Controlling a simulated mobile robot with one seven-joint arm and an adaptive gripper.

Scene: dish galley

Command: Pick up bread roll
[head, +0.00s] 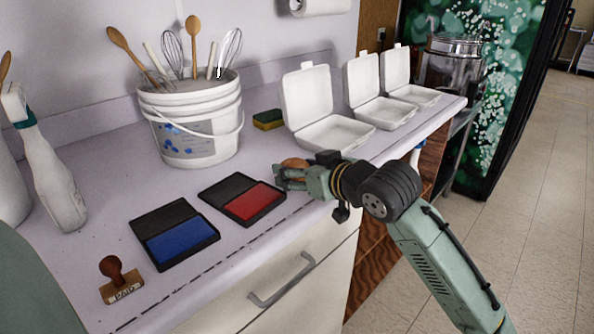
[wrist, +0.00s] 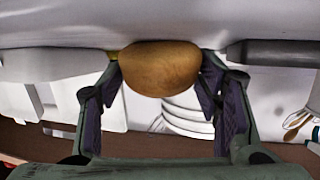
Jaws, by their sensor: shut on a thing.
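The bread roll (wrist: 160,68) is brown and rounded. In the wrist view it sits between the two fingers of my gripper (wrist: 160,85), which touch it on both sides. In the head view the roll (head: 294,163) shows only in part behind my gripper (head: 290,176), near the counter's front edge and right of the red ink pad. My gripper is shut on the roll. Whether the roll is clear of the counter I cannot tell.
Three open white foam boxes (head: 340,132) stand behind and right of my gripper. A red ink pad (head: 243,198) and a blue ink pad (head: 175,233) lie to its left. A white utensil bucket (head: 192,130), a sponge (head: 268,119) and a wooden stamp (head: 121,281) are also on the counter (head: 100,235).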

